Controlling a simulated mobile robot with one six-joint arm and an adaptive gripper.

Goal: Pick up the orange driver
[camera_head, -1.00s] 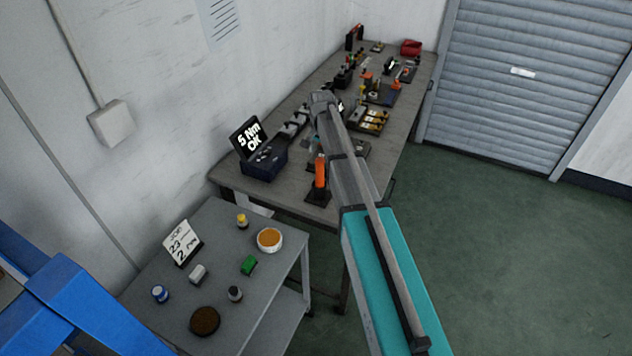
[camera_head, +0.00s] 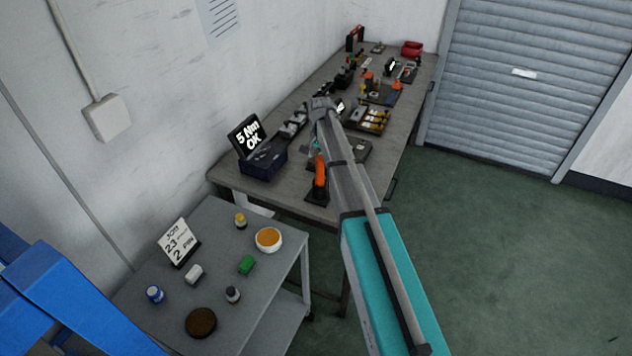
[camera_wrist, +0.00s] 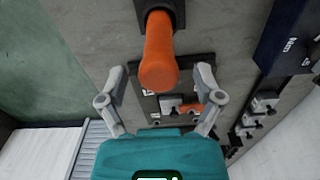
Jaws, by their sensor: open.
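The orange driver (camera_head: 320,172) stands upright in a dark holder (camera_head: 317,196) near the front edge of the long workbench. In the wrist view the orange driver (camera_wrist: 158,52) points toward the camera, its base in the dark holder (camera_wrist: 172,8) at the top. My gripper (camera_wrist: 160,82) is open, with one finger on each side of the driver's near end in that picture. I cannot tell how far above or beside the driver the fingers are. In the head view my arm hides part of the bench behind the driver, and the fingertips are hidden.
A display box reading "5 Nm OK" (camera_head: 262,162) stands left of the driver. Several fixtures and parts, including a tray with yellow pieces (camera_head: 372,118), fill the bench behind. A small grey cart (camera_head: 215,285) with pots stands in front. Green floor at right is clear.

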